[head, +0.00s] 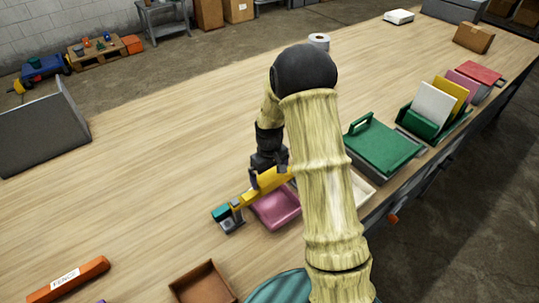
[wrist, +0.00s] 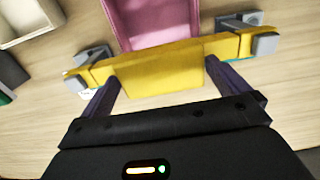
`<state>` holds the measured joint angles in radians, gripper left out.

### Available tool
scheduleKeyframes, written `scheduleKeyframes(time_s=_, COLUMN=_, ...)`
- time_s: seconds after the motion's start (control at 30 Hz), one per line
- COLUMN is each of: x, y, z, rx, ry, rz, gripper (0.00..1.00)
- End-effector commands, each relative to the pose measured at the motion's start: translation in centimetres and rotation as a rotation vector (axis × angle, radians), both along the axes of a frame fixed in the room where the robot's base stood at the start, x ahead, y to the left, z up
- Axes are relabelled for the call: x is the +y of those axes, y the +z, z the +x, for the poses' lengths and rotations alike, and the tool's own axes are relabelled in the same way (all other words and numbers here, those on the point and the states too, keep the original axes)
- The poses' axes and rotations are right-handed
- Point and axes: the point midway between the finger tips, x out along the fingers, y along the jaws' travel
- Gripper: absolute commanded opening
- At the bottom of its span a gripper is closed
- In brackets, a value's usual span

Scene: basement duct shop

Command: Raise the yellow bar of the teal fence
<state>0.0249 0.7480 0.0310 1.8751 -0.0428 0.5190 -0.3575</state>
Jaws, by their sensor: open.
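The yellow bar (head: 264,187) of the fence lies low across the table, beside the pink tray. A grey post with a teal block (head: 221,212) stands at its left end; its right end is hidden behind my arm in the head view. In the wrist view the yellow bar (wrist: 160,72) spans the picture, with grey brackets near both ends and a wider plate in the middle. My gripper (wrist: 165,88) is open, its two dark fingers spread at either side of that plate. I cannot tell whether they touch it. My gripper also shows in the head view (head: 267,177).
The pink tray (head: 278,208) is right by the bar. An orange labelled block (head: 67,279) and a brown open box (head: 203,285) lie nearer the front. A green lidded case (head: 383,147) and a rack of coloured panels (head: 437,104) stand to the right. The table's left middle is clear.

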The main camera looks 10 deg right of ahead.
Motion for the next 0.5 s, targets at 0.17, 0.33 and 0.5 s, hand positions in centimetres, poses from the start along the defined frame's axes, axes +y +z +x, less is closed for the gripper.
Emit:
scheduleKeyframes(time_s=0.17, x=0.0, y=2.5, z=0.1, rx=-0.007, ry=-0.001, rz=0.000, gripper=1.00)
scheduleKeyframes(time_s=0.33, x=-0.1, y=5.9, z=0.1, rx=-0.010, ry=-0.001, rz=0.000, gripper=1.00)
scheduleKeyframes(time_s=0.5, x=0.0, y=9.3, z=0.1, rx=-0.010, ry=0.000, rz=0.000, gripper=1.00)
